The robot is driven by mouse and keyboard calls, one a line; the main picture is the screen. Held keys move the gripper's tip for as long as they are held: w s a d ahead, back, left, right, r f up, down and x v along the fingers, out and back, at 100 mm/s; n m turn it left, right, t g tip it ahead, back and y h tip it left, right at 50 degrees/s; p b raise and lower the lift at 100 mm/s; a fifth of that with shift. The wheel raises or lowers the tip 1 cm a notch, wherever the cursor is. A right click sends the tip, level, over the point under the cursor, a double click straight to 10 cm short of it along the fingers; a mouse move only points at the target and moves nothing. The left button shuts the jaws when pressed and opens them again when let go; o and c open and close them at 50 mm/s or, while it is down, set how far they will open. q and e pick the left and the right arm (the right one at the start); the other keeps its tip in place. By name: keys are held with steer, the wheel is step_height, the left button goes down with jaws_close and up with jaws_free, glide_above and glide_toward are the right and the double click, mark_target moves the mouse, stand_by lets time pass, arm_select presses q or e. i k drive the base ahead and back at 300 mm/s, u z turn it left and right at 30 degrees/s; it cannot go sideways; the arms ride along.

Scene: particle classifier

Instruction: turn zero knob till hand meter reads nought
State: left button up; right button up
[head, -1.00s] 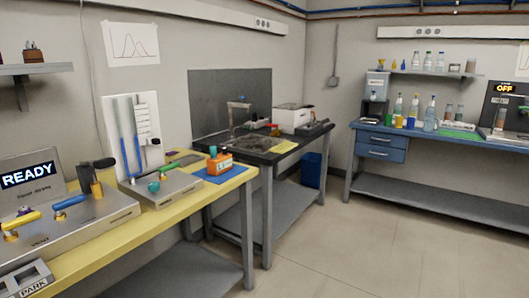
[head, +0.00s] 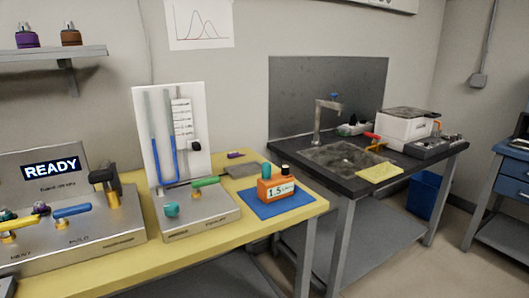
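The orange hand meter (head: 264,191) stands upright on a blue mat (head: 302,204) at the right end of the yellow bench. Its pale display (head: 281,190) reads 1.5, with small unit text after it that I cannot make out clearly. A teal knob (head: 266,171) shows at the meter's upper left and a black knob or cap (head: 285,170) at its upper right. Which of these is the zero knob is not labelled legibly. Neither of my grippers is in the head view.
Left of the meter on the yellow bench (head: 190,252) stands a steel box (head: 203,222) with a teal knob, green handle and blue U-tube board. Farther left is a steel unit with a READY screen (head: 52,168). A black sink bench (head: 415,164) stands to the right.

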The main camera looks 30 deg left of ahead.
mark_target(285, 169)
steer(key=u, duration=0.95)
steer(key=i, duration=1.1)
steer(key=u, duration=1.05)
